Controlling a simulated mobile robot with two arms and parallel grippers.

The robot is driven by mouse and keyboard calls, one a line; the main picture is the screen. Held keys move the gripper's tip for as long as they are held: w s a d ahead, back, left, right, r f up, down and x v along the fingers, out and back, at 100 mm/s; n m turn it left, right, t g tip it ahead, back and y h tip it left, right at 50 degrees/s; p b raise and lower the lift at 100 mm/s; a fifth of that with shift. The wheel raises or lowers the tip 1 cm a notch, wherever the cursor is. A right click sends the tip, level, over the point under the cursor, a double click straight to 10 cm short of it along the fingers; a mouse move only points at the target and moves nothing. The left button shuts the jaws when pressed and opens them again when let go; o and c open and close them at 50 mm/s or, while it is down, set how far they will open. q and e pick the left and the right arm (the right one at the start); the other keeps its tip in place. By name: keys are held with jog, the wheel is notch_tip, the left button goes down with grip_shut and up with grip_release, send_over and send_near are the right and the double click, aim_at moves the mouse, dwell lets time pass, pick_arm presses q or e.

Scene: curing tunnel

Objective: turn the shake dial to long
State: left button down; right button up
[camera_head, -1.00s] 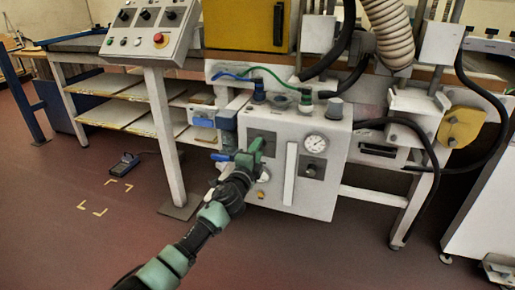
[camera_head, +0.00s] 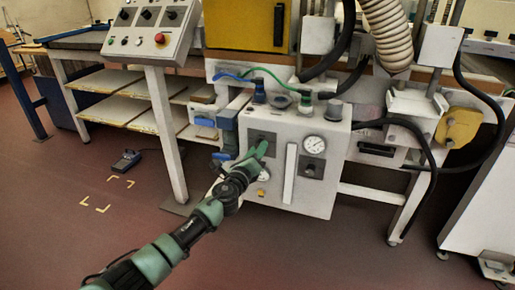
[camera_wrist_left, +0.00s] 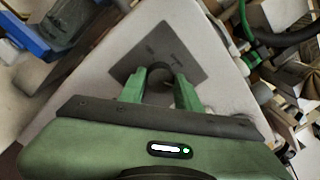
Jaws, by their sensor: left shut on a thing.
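The dial (camera_wrist_left: 159,75) is a dark round knob on a dark square plate (camera_wrist_left: 162,42) on the front of a pale grey box. In the left wrist view it sits between the two green fingers of my left gripper (camera_wrist_left: 160,88), which is shut on it. In the head view my left gripper (camera_head: 260,150) reaches in from the lower left to the same plate (camera_head: 262,137), at the box's upper left, and hides the knob. The plate's markings are too small to read, so I cannot tell the dial's setting. My right gripper is not in view.
The grey box (camera_head: 333,190) also carries a round gauge (camera_head: 314,145), a second dark plate with a knob (camera_head: 311,167) and a pale vertical strip (camera_head: 290,172). Hoses run from its top. A control console (camera_head: 150,42) stands at the left.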

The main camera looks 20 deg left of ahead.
pick_arm(q)
jog(key=shift+f+m, duration=0.1)
jog(key=shift+m, duration=0.9)
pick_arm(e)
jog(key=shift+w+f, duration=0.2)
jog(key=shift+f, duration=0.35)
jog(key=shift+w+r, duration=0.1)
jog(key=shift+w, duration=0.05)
pick_arm(q)
jog(key=c, duration=1)
grip_release()
jog(key=shift+p, duration=0.35)
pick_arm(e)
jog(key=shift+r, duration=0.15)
